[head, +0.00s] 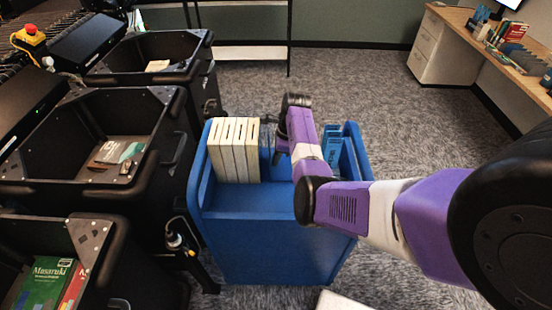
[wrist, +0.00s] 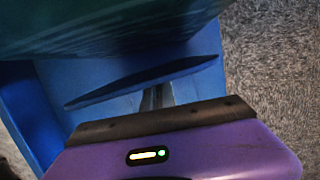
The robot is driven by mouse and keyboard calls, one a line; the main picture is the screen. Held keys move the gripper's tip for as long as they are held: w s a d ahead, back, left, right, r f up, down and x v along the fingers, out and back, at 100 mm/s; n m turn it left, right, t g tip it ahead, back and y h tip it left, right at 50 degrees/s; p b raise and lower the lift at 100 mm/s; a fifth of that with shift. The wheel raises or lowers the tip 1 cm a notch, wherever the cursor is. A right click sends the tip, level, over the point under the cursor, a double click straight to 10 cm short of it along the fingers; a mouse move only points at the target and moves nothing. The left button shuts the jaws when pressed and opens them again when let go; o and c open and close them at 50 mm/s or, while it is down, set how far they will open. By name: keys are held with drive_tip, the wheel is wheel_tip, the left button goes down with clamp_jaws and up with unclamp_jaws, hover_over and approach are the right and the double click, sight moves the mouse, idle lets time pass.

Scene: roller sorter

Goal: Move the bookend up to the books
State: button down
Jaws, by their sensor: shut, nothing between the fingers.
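The cream books (head: 235,150) stand upright in a row on the left side of the blue cart (head: 245,215) in the head view. A thin grey-blue upright piece (head: 265,142) shows just right of them, partly behind my arm; I cannot tell whether it is the bookend. In the wrist view a dark blue flat plate (wrist: 145,78) lies across in front of my gripper (wrist: 157,97), close to the fingers. I cannot tell whether they touch. The fingers are together with nothing held.
Blue upright items (head: 334,150) stand at the cart's right end. Black bins (head: 165,110) with books inside line the left, close to the cart. A desk (head: 490,45) with drawers stands at the upper right. Carpet is open behind and right of the cart.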

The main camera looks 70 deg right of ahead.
drive_tip(key=w, duration=0.1)
drive_tip(key=w+a, duration=0.1)
drive_tip(key=w, duration=0.1)
drive_tip(key=shift+a, duration=0.1)
drive_tip(key=shift+s+d+r+p, duration=0.1)
drive_tip(key=shift+s+d+p, duration=0.15)
drive_tip(key=shift+s, duration=0.25)
drive_tip(key=s+p, duration=0.1)
drive_tip(key=s+d, duration=0.1)
drive_tip(key=shift+s+r+p, duration=0.1)
drive_tip(key=shift+s+p, duration=0.25)
drive_tip(key=shift+s, duration=0.05)
drive_tip(key=b+v, duration=0.1)
drive_tip(key=v, duration=0.8)
drive_tip(key=shift+r, duration=0.3)
drive_tip(key=shift+d, duration=0.1)
